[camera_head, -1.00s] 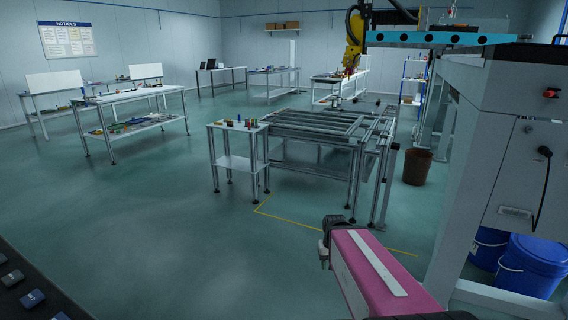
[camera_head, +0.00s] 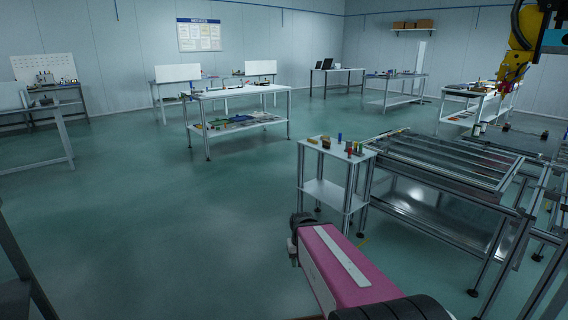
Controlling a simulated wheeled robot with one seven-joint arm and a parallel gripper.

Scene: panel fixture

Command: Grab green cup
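Several small coloured items stand on the small white two-tier table (camera_head: 322,188), right of centre. My pink arm link reaches up from the bottom edge, short of this table in the picture. A dark part shows at its far end, but no gripper fingers are visible.
A metal roller frame (camera_head: 450,165) stands close against the small table's right side. A white workbench (camera_head: 240,92) with loose items is behind to the left. Another bench frame (camera_head: 62,140) is at the far left. The green floor between is clear.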

